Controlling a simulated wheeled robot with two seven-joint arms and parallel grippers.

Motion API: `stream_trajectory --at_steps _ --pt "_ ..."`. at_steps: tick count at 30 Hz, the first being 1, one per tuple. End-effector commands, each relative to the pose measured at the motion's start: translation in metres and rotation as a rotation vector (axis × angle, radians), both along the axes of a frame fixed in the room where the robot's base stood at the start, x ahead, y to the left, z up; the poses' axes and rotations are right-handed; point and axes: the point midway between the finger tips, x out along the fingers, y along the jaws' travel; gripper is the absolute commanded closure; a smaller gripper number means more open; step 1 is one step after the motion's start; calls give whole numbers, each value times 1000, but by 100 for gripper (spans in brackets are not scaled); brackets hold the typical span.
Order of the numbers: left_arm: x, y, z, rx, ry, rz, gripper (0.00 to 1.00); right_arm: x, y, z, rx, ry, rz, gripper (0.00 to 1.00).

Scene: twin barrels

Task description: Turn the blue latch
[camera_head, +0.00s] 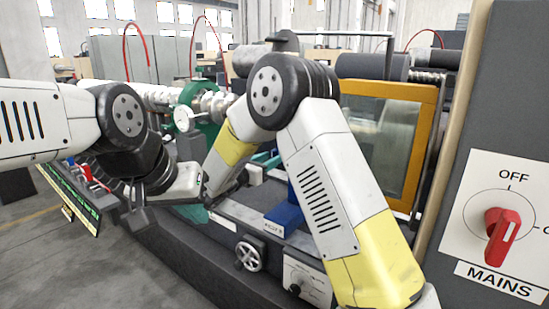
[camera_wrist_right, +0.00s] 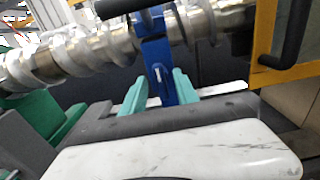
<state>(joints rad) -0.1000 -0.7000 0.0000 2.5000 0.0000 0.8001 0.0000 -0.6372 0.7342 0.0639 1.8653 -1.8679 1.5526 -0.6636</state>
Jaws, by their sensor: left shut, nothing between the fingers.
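A blue latch (camera_wrist_right: 157,66) stands upright in the right wrist view, with a pale slot near its lower end. A dark bar and metal shaft cross its upper part. My right gripper (camera_wrist_right: 160,86) shows two teal fingers, spread apart to either side of the latch's lower part; contact cannot be told. In the head view my right gripper (camera_head: 266,160) is partly hidden by its own arm. A blue part (camera_head: 285,216) shows beside that arm; whether it is the same latch is unclear. My left gripper (camera_head: 193,213) is shut and empty, low at the machine's front.
The red mains switch (camera_head: 502,224) sits on a grey panel at right. An orange-framed window (camera_head: 432,110) stands behind my right arm. A handwheel (camera_head: 249,254) and a knob plate (camera_head: 307,280) are on the machine's front. The floor at lower left is clear.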

Motion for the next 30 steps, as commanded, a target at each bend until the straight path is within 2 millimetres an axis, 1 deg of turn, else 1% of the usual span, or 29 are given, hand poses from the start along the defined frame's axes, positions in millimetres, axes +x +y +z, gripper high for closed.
stream_trajectory --at_steps 1,3,6,15,16,17,18,21,30 --pt "0 0 0 0 0 0 100 6 -5 0 1 -1 -3 64" --pt "0 0 0 0 0 0 100 13 -9 0 1 0 -1 64" --pt "0 0 0 0 0 0 100 18 -14 0 1 1 -1 64" --pt "0 0 0 0 0 0 100 21 -15 0 1 0 0 64" --pt "0 0 0 0 0 0 100 21 -15 0 1 0 0 68" --pt "0 0 0 0 0 0 100 21 -15 0 1 0 0 73" --pt "0 0 0 0 0 0 100 21 -15 0 1 0 0 81" --pt "0 0 0 0 0 0 100 21 -15 0 1 0 0 100" --pt "0 0 0 0 0 0 100 21 -15 0 13 -8 0 100"
